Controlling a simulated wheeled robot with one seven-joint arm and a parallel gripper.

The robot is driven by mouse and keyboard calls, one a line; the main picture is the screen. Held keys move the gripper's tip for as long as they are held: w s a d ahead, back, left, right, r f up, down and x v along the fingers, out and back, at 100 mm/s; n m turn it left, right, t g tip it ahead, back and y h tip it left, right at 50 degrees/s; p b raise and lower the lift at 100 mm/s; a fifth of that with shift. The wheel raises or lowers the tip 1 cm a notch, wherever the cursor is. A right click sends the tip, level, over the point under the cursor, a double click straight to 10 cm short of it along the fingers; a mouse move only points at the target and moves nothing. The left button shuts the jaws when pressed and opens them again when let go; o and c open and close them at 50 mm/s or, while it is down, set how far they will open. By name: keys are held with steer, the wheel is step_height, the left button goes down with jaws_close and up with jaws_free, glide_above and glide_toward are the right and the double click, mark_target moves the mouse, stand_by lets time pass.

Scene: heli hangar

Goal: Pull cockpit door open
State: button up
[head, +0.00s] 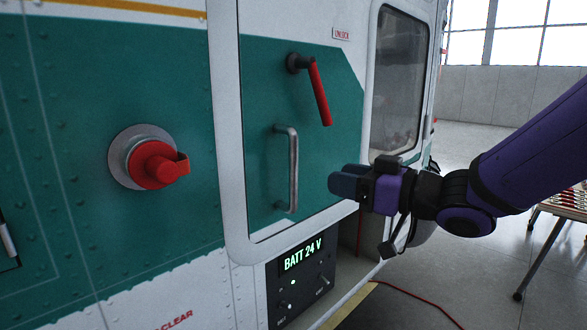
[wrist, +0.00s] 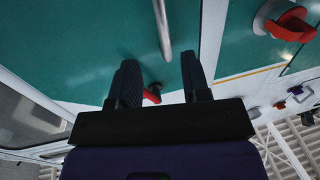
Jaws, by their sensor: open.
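The cockpit door (head: 265,115) is a green panel with a white frame in the helicopter's side, and it looks shut. A silver vertical pull handle (head: 292,170) is fixed on it; part of the bar shows at the top of the wrist view (wrist: 163,30). A red-gripped latch lever (head: 319,92) sits above the handle, slanting down to the right; its red part shows between my fingers in the wrist view (wrist: 152,96). My gripper (head: 335,182) is open and empty, to the right of the handle and apart from it, pointing toward the door.
A red cap (head: 155,165) on a round plate protrudes left of the door. A lit "BATT 24 V" panel (head: 302,275) is below it. A window (head: 398,90) is to the right. A red cable (head: 420,300) lies on the floor, and a table (head: 565,210) stands at far right.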

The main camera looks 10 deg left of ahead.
glide_above(293, 203)
steer(key=shift+w, duration=0.45)
jaws_close()
